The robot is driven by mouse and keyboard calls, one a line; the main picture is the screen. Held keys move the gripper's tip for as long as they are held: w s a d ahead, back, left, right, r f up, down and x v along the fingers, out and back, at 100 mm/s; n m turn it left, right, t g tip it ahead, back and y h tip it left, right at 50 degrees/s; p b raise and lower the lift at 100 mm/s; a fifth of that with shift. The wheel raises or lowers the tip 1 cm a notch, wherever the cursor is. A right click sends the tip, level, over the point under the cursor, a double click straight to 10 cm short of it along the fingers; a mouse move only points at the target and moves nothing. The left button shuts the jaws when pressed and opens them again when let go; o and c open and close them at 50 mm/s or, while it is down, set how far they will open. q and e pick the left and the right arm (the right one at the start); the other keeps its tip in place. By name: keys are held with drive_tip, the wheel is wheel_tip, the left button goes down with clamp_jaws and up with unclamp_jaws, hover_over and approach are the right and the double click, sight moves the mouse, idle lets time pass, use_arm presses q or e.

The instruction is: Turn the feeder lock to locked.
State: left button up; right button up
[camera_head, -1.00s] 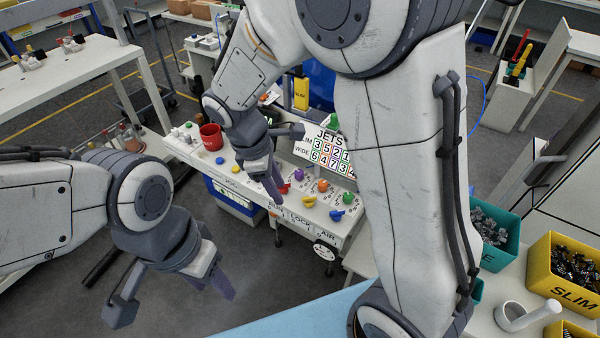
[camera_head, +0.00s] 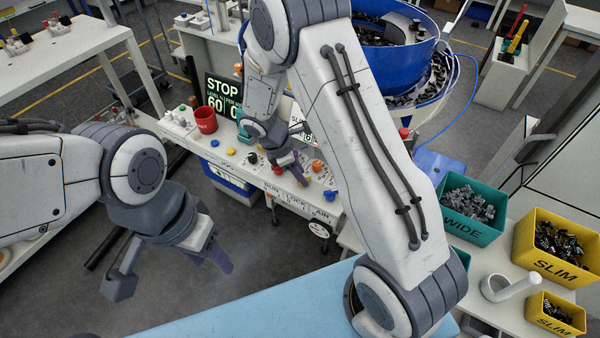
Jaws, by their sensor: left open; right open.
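The control panel (camera_head: 240,168) has RUN, LOCK and AIR labels along its front edge. The LOCK label (camera_head: 295,199) is in the middle of these. My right gripper (camera_head: 277,160) is open and low over the panel, with one finger just above the LOCK area. That finger and the arm hide the lock's lever, so its setting cannot be seen, nor whether the finger touches it. A red knob (camera_head: 277,170) shows by the RUN end and a blue lever (camera_head: 330,196) by AIR. My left gripper (camera_head: 172,268) is open and empty, left of and below the panel.
A red cup (camera_head: 206,121) and a black STOP screen (camera_head: 222,97) stand at the panel's back left. An orange knob (camera_head: 318,165) is behind the levers. The blue feeder bowl (camera_head: 400,62) is behind my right arm. Teal (camera_head: 470,222) and yellow bins (camera_head: 553,262) stand at right.

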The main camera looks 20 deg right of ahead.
drive_tip(key=shift+d+f, duration=0.1)
drive_tip(key=shift+f, duration=0.15)
clamp_jaws()
